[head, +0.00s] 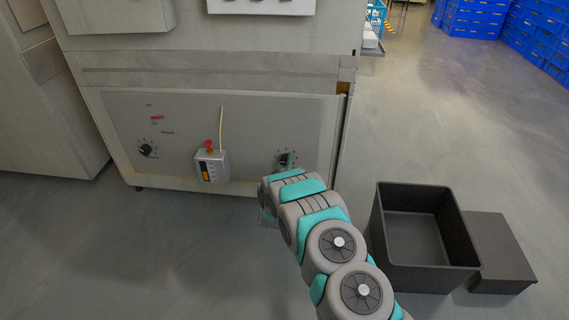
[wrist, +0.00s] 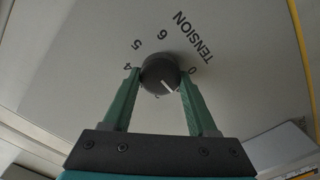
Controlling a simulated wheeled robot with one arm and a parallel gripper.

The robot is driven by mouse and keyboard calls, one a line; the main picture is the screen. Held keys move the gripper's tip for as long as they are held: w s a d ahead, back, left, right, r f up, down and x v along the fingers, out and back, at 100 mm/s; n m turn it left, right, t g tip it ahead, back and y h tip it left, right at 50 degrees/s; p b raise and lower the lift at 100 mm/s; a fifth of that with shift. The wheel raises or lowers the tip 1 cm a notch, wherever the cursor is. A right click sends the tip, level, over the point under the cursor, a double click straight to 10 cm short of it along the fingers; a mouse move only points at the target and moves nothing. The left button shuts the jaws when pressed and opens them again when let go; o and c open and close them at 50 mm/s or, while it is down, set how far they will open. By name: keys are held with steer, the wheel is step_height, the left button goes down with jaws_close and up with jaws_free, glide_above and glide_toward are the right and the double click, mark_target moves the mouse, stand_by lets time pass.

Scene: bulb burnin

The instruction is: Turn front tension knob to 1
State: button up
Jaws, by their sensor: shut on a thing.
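The tension knob (wrist: 160,73) is round and black, with a white pointer line, on a grey panel marked TENSION. In the wrist view, the dial figures 4, 5 and 6 run from the left up to the top, and 0 is at the right. The pointer points to the lower right, below the 0. The figures near the pointer are hidden or too small to read. My gripper (wrist: 160,90) is shut on the knob, with one teal finger on each side. In the head view, my gripper (head: 286,160) covers most of this knob at the panel's right.
Another black knob (head: 146,150) is at the panel's left. A small grey box (head: 212,166) with a red top part sits between them. A dark open bin (head: 445,232) and a dark flat block (head: 503,250) stand on the floor, right of my arm.

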steer(key=shift+f, duration=0.1)
stand_by(0.5)
steer(key=o, duration=1.4)
steer(key=shift+c, duration=0.2)
steer(key=s, duration=0.7)
steer(key=shift+s+a, duration=0.3)
steer(key=shift+s, duration=0.05)
